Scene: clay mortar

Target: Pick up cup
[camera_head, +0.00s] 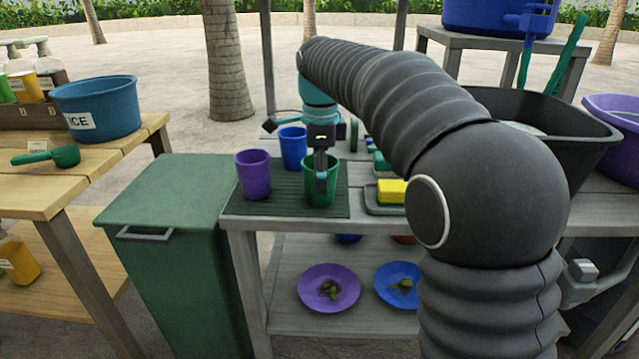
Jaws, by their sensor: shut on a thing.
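A green cup (312,192) stands upright on a dark ribbed mat (284,207) on the grey table. My gripper (321,178) is over the green cup's rim and shut on it. The gripper hides part of the cup's wall and inside. A purple cup (253,176) stands just left of it on the mat. A blue cup (292,147) stands behind, between the two.
A yellow sponge (392,190) on a dark tray lies right of the green cup. A black basin (540,125) stands at the right. A green bin (180,215) is left of the table. Purple and blue plates (310,288) lie on the shelf below.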

